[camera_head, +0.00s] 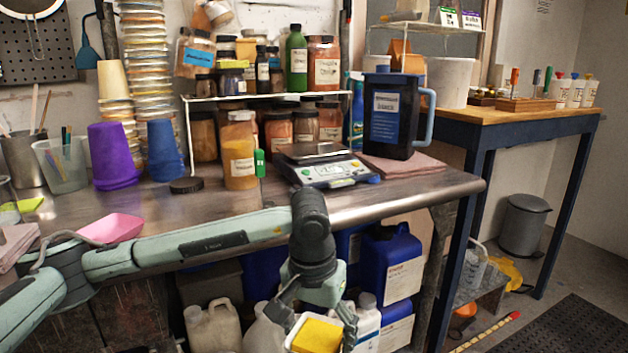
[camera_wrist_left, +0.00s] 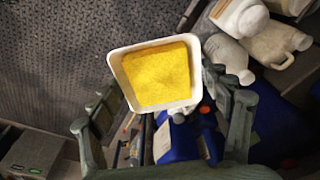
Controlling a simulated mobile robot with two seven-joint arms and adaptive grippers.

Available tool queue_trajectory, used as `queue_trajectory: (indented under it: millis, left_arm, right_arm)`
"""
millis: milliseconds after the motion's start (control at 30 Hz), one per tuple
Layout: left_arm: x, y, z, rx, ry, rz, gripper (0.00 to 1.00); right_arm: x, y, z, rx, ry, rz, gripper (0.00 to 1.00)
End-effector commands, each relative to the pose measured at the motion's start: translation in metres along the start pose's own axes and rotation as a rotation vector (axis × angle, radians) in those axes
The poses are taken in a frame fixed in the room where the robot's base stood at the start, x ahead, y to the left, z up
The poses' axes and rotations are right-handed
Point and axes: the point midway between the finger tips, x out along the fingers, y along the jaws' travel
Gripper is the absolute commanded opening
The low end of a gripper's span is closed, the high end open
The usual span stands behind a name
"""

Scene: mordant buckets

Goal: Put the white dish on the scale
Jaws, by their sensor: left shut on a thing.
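The white dish (camera_head: 293,346) holds yellow powder and hangs low in front of the bench edge in the head view. It also shows in the left wrist view (camera_wrist_left: 118,75), its rim tilted slightly in the picture. My left gripper (camera_head: 315,328) is shut on the dish, with a finger on either side of it. The scale (camera_head: 333,172) stands on the bench near its front edge, above and behind the gripper. Its dark weighing plate (camera_head: 311,151) is empty. My right gripper is not in view.
A dark jug (camera_head: 390,115) with a blue handle stands right of the scale on a folded pink cloth (camera_head: 425,163). A jar of orange-yellow powder (camera_head: 239,160) and a green marker stand left of it. A pink tray (camera_head: 112,228) lies at left. Jugs fill the space below the bench.

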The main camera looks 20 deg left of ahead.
Motion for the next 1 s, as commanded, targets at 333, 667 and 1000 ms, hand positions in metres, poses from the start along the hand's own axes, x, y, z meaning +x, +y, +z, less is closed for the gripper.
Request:
queue_trajectory:
  millis: [333,667,1000]
  left_arm:
    - [-0.025,0.002,-0.005,0.009,0.008,-0.003,0.43]
    - [-0.025,0.001,-0.004,0.007,0.007,-0.004,0.43]
    - [-0.095,-0.056,-0.015,-0.193,0.008,-0.022,0.43]
  right_arm:
    - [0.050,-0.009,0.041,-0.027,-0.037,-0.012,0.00]
    - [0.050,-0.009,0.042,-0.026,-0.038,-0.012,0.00]
    - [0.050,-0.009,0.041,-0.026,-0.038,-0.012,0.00]
